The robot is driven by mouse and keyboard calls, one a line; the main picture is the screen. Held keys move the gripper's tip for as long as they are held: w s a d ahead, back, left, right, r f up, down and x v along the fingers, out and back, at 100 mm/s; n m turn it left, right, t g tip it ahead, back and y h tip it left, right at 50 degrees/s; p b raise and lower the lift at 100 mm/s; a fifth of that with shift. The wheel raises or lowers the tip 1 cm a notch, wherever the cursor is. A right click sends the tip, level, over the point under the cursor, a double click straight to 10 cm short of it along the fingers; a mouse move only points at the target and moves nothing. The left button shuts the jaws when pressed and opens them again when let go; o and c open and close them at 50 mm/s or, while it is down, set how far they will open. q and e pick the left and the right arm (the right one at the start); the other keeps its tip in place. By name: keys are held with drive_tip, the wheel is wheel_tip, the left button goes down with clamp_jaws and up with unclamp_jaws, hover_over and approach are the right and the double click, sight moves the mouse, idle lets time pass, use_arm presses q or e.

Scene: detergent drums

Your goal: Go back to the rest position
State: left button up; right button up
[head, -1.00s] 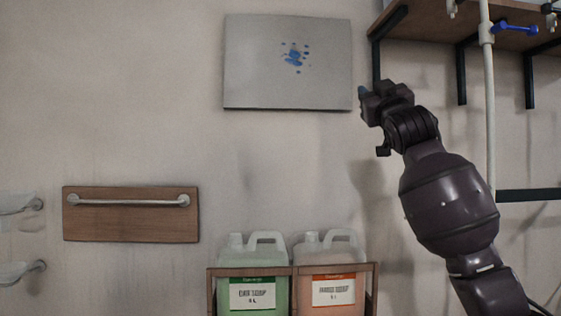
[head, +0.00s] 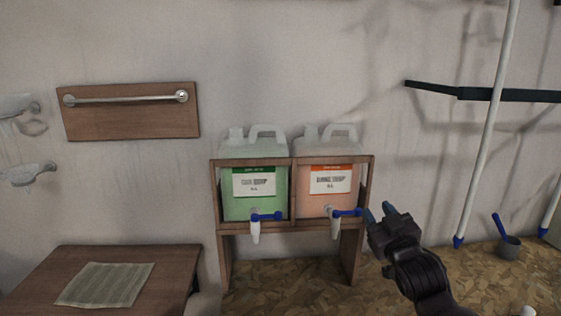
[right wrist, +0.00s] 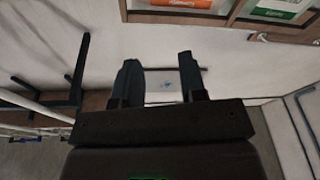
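My right gripper (head: 378,211) is in the lower right of the head view, just right of the wooden drum stand. In the right wrist view its two fingers (right wrist: 157,65) stand apart with nothing between them, so it is open and empty. The green drum (head: 252,188) and the orange drum (head: 327,185) stand upright in the wooden stand (head: 223,250), each with a blue-handled tap in front. In the head view the gripper overlaps the area beside the orange drum's tap (head: 345,213); I cannot tell how far apart they are. My left gripper is not in view.
A wooden table (head: 40,279) with a paper sheet (head: 105,285) is at the lower left. A wall board with a rail (head: 130,122) hangs above. A dark shelf bracket (head: 480,93) and a white pole (head: 487,130) are at the right. A grey scoop (head: 509,246) stands low right.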

drive_tip(key=s+d+f+m+g+h, duration=0.1)
drive_tip(key=s+d+f+g, duration=0.1)
drive_tip(key=s+f, duration=0.8)
drive_tip(key=s+d+f+m+g+h, duration=0.1)
drive_tip(key=s+d+f+m+g, duration=0.1)
drive_tip(key=s+f, duration=0.9)
drive_tip(key=s+d+f+m+g+h, duration=0.1)
drive_tip(key=s+f+g, duration=0.3)
drive_tip(key=s+f, duration=0.7)
wheel_tip(320, 180, down, 4)
drive_tip(key=shift+s+d+r+h, duration=0.2)
drive_tip(key=shift+d+r+h, duration=0.05)
drive_tip(key=shift+d+h, duration=0.2)
